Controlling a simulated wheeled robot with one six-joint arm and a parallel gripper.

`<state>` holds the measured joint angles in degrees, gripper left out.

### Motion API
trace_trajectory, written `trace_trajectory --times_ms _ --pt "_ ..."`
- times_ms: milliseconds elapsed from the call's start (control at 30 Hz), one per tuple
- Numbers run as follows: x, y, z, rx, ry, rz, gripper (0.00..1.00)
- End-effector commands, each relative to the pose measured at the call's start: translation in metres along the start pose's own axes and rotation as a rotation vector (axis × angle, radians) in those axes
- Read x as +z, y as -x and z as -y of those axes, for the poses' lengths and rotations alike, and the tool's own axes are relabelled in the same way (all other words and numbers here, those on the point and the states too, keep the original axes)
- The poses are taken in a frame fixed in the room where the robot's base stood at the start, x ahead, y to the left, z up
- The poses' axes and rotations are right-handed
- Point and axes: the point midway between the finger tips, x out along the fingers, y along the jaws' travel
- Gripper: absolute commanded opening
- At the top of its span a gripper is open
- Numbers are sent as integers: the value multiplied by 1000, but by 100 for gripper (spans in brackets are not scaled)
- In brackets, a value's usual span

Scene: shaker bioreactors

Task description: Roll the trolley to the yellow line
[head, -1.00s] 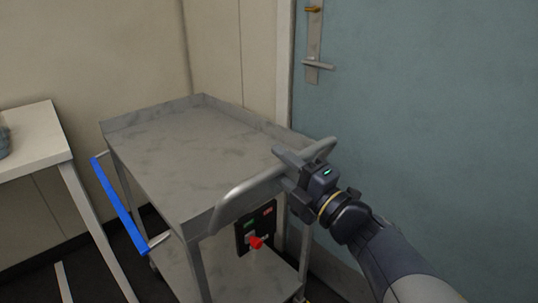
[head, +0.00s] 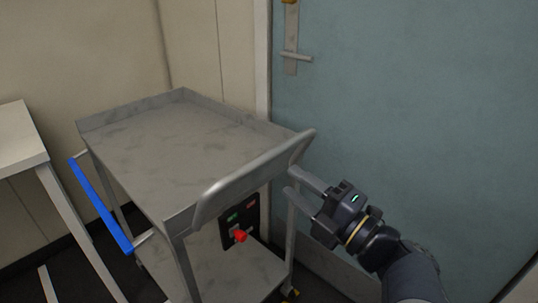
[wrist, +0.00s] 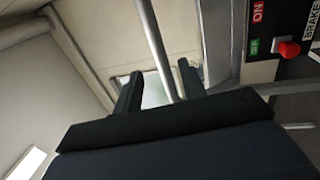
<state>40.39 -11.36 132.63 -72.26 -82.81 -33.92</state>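The grey metal trolley (head: 165,140) stands beside the door, its curved push handle (head: 255,175) toward me. A brake panel (head: 238,220) with a red knob (head: 240,236) sits under the handle; it also shows in the wrist view (wrist: 285,25). My gripper (head: 292,181) is open, just right of and below the handle's right end, and appears apart from it. In the wrist view a grey bar (wrist: 155,45) appears between or beyond the spread fingers. A small yellow patch (head: 291,293) shows on the floor by the trolley's right leg; I cannot tell if it is the yellow line.
A blue bar (head: 100,205) runs along the trolley's left side. A white table (head: 20,140) stands close on the left. A blue-green door (head: 420,110) with a lever handle (head: 296,56) is behind and right. The wall (head: 90,50) is behind the trolley.

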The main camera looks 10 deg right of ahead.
Motion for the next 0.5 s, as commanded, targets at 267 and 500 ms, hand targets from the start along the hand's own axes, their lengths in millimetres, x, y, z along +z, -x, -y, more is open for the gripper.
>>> trace_trajectory --times_ms 267,500 --pt "0 15 0 1 0 2 39" --pt "-1 17 0 0 -1 -1 39"
